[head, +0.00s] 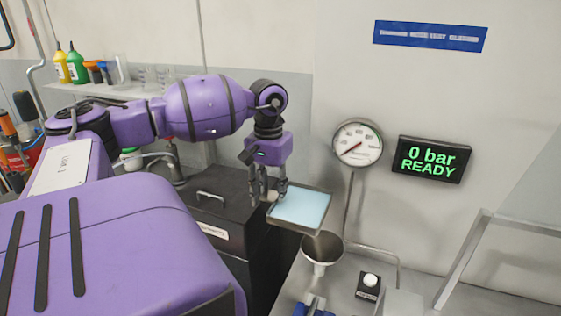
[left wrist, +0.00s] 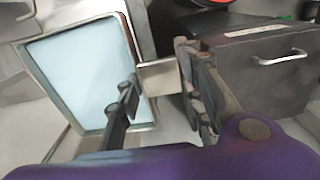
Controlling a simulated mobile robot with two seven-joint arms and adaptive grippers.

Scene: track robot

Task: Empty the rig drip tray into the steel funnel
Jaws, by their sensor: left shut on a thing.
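The drip tray (head: 327,212) is a shallow metal tray with pale blue liquid in it. My left gripper (head: 268,192) is shut on the tray's left side and holds it up in the air. In the left wrist view the fingers (left wrist: 160,92) close around a small metal tab on the rim of the tray (left wrist: 146,60). The tray looks about level. The steel funnel (head: 322,249) stands just below the tray's near right side, with its mouth open upward. I see no liquid pouring. My right gripper is not in view.
A dark box with a handle (head: 212,228) stands left of the tray. A gauge (head: 357,143) and a screen reading "0 bar READY" (head: 431,160) are on the wall. A small button box (head: 369,287) sits right of the funnel. A metal frame (head: 463,258) stands at right.

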